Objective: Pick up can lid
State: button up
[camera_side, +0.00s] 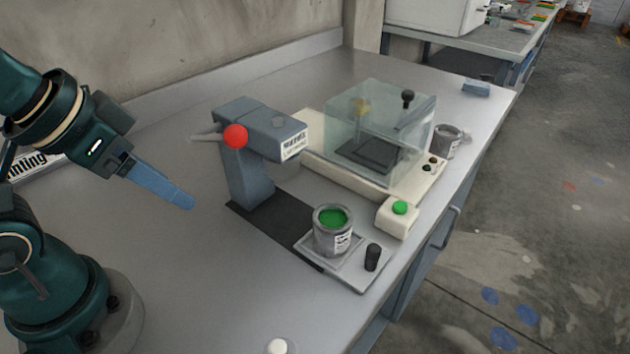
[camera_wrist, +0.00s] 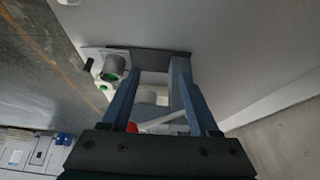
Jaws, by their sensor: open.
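I cannot make out a separate can lid with certainty in either view. An open grey paint can (camera_side: 327,243) with green paint inside stands upright on a small light plate (camera_side: 357,279) at the bench's front. The can also shows in the wrist view (camera_wrist: 115,66). My gripper (camera_side: 187,203) has blue fingers and is in the air, left of the grey press and well away from the can. In the wrist view my gripper (camera_wrist: 156,68) has its two fingers spread, with nothing held between them.
The grey press (camera_side: 248,179) has a red lever ball (camera_side: 235,136). Behind it stands a machine with a clear cover (camera_side: 372,117) and a green button (camera_side: 400,208). Another can (camera_side: 446,143) stands at its right. A small white round thing (camera_side: 277,346) is at the bottom edge.

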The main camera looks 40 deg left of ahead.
jog(key=n+g, duration=0.6)
jog(key=n, duration=0.3)
send_over(278, 347)
notch_tip(278, 347, down, 9)
jog(key=shift+f, duration=2.5)
